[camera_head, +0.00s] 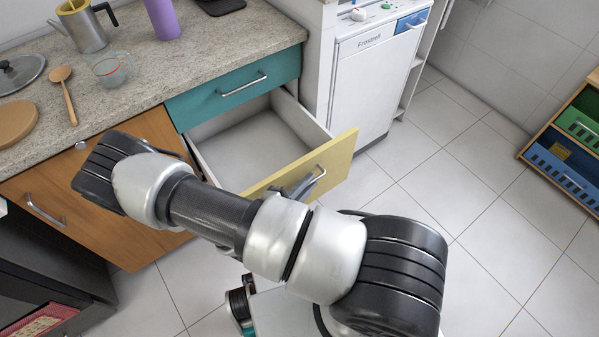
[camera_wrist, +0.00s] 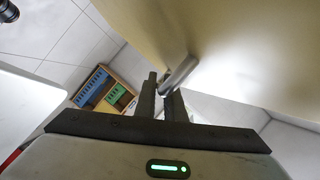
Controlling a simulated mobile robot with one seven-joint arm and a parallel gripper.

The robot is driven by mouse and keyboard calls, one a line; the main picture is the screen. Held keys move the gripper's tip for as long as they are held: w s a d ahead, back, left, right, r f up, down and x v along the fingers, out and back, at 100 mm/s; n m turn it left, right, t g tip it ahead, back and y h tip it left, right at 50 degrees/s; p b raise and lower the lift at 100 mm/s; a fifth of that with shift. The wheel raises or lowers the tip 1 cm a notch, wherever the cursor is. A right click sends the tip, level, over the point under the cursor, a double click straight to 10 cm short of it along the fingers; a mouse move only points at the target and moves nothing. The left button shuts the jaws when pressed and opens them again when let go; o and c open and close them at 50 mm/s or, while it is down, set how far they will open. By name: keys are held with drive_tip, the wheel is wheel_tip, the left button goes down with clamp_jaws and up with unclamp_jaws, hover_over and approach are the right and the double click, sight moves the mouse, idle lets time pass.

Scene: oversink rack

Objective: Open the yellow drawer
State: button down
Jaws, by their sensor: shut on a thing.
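The yellow drawer (camera_head: 340,158) stands pulled out from the counter, below a teal drawer (camera_head: 236,88). Its inside (camera_head: 255,148) looks empty from above. My gripper (camera_head: 302,187) is at the metal bar handle (camera_head: 320,174) on the drawer's front, partly hidden behind my arm. In the wrist view my gripper's two dark fingers (camera_wrist: 161,88) are shut on the handle (camera_wrist: 178,75), with the yellow front (camera_wrist: 250,45) close above them.
A white Frostell appliance (camera_head: 372,85) stands right of the drawer. A wooden cabinet door (camera_head: 100,205) is at the left. A shelf with green and blue bins (camera_head: 570,150) is at the far right. The tiled floor (camera_head: 445,175) between is clear.

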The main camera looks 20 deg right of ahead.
drive_tip(key=shift+s+d, duration=0.25)
drive_tip(key=shift+s, duration=0.55)
drive_tip(key=shift+s+d, duration=0.2)
drive_tip(key=shift+s, duration=0.55)
drive_tip(key=c, duration=2.1)
unclamp_jaws()
drive_tip(key=shift+a, duration=0.1)
drive_tip(key=p+v, duration=0.2)
drive_tip(key=v, duration=1.5)
drive_tip(key=shift+s+a, duration=0.1)
drive_tip(key=shift+s, duration=0.05)
drive_tip(key=shift+r, duration=0.1)
